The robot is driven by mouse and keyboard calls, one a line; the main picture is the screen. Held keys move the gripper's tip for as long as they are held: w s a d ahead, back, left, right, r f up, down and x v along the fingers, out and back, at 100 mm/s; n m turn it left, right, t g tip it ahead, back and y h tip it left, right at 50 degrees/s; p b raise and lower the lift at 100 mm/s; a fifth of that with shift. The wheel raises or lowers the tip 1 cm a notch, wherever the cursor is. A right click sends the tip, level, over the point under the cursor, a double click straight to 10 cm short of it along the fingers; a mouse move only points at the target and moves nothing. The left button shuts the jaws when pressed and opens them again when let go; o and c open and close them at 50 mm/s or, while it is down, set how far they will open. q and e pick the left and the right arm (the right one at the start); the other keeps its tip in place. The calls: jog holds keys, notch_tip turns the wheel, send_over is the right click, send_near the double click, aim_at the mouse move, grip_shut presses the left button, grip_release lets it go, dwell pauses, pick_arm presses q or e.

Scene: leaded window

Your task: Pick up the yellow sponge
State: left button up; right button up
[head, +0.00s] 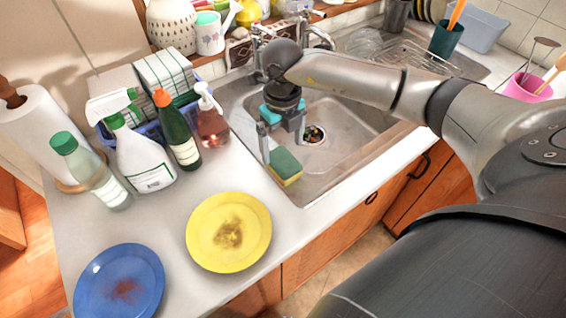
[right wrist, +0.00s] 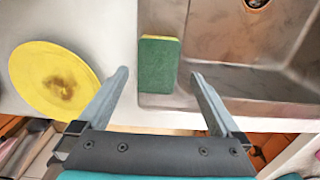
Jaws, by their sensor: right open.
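The yellow sponge with a green scouring top (head: 285,168) lies at the near left corner of the steel sink (head: 345,118). In the right wrist view the sponge (right wrist: 158,65) shows its green face up, with a thin yellow strip at its far end. My right gripper (head: 282,138) is open and empty, pointing down above the sponge. In the right wrist view the sponge lies between and just beyond the fingertips of the gripper (right wrist: 159,74). I cannot tell the exact height gap. My left gripper is not in view.
A yellow plate (head: 208,248) and a blue plate (head: 95,298), both stained, lie on the counter. A green bottle (head: 180,140), a spray bottle (head: 140,160) and a soap dispenser (head: 211,120) stand left of the sink. The faucet (head: 262,35) rises behind my right gripper.

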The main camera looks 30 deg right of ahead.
aim_at(281, 160)
jog(key=shift+a+f, duration=0.2)
jog(key=shift+f, duration=2.55)
jog(key=shift+c, duration=0.2)
jog(key=c, duration=1.2)
